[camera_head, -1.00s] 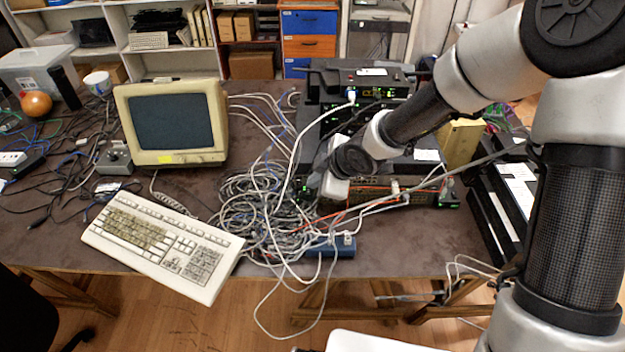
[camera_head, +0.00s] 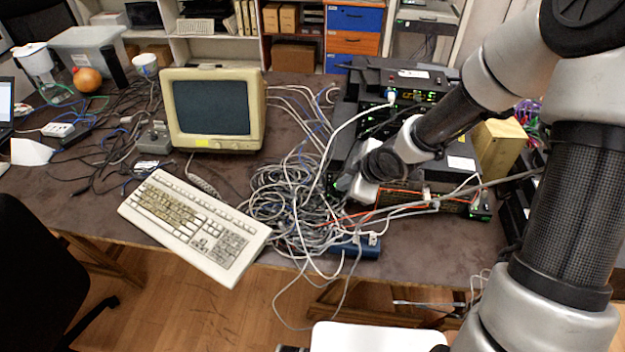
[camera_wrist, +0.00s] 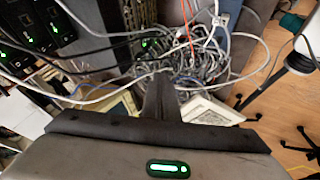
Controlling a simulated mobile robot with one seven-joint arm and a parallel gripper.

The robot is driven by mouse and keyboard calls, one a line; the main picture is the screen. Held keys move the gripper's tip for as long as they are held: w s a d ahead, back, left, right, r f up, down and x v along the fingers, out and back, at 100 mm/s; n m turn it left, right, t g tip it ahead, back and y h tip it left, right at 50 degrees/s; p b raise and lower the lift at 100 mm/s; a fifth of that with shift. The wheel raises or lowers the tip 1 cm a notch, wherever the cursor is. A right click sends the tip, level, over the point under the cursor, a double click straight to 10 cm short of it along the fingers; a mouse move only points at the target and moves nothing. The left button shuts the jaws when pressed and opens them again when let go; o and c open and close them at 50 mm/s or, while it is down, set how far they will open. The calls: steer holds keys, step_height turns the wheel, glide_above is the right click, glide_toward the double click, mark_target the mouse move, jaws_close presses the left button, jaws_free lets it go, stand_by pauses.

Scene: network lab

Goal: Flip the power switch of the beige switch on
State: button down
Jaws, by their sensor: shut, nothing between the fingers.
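I cannot make out a switch that is clearly beige, nor its power switch. A stack of dark network devices (camera_head: 410,92) with green lights stands on the table, with cables plugged into its fronts. Its lowest front unit (camera_head: 455,205) has orange and grey cables. My gripper (camera_wrist: 160,82) points down in the wrist view, its fingers together and empty, above a tangle of cables. In the head view my wrist hangs over the front left of the stack and hides part of it. I cannot tell whether the fingertips touch anything.
Tangled grey cables (camera_head: 285,195) lie left of the stack. A beige monitor (camera_head: 212,112) and keyboard (camera_head: 195,225) stand further left. A blue power strip (camera_head: 358,248) lies at the front edge. A yellowish box (camera_head: 499,146) stands right of the stack.

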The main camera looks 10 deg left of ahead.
mark_target(330, 177)
steer(key=shift+d, duration=0.1)
steer(key=w+a+f+b, duration=0.2)
steer(key=w+a+f, duration=0.1)
steer(key=w+f, duration=0.5)
steer(key=shift+w+a+f, duration=0.2)
steer(key=shift+w+f, duration=0.1)
steer(key=shift+f, duration=0.05)
stand_by(0.4)
steer(key=shift+f+b, duration=0.4)
steer(key=shift+b, duration=0.65)
steer(key=shift+w+r, duration=0.1)
steer(key=shift+r, duration=0.3)
